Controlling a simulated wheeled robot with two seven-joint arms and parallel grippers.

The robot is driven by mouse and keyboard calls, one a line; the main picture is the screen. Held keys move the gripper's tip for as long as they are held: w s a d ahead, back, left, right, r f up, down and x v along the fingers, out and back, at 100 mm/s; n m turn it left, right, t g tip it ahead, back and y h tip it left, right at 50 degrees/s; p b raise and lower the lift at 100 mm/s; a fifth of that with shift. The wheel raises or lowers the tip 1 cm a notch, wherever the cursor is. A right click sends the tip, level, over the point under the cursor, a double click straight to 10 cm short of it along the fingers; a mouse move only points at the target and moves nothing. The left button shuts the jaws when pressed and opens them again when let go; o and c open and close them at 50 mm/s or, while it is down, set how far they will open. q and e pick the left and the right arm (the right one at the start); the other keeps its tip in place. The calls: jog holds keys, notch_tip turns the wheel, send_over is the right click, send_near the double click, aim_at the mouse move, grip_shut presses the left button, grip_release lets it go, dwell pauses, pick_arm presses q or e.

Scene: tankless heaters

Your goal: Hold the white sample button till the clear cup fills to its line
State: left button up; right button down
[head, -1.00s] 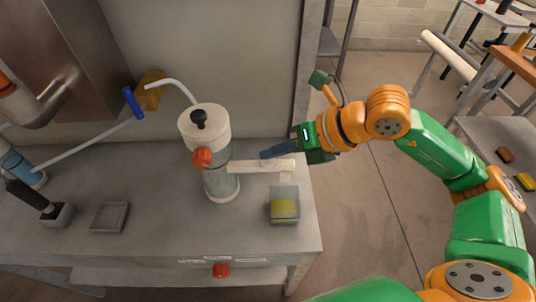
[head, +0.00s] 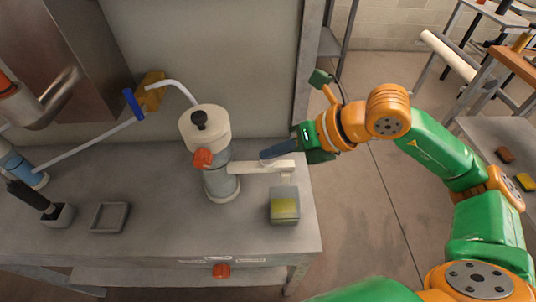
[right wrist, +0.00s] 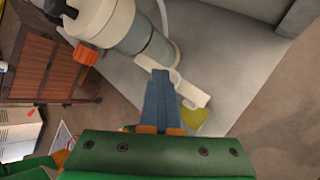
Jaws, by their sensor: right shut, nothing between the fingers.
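The arm sticks out from a white and grey canister (head: 208,150). My right gripper (head: 264,156) is shut and empty, its blue fingertips at the top of the arm, beside the canister. In the right wrist view the shut fingers (right wrist: 160,74) reach the arm near the canister. The white sample button cannot be told apart; the fingertips may hide it. My left gripper is not in view.
The canister has a black top knob (head: 199,119) and an orange knob (head: 202,158). A grey tray (head: 109,218) and a black-handled tool in a holder (head: 40,203) are at the left. A blue-handled valve (head: 133,103) is on the pipe behind.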

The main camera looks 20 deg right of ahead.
aim_at(273, 161)
jog(key=shift+r+p, duration=0.45)
jog(key=shift+r, duration=0.35)
notch_tip(273, 161, up, 5)
jog(key=p, duration=0.4)
jog(key=shift+r, duration=0.1)
dwell(1.9)
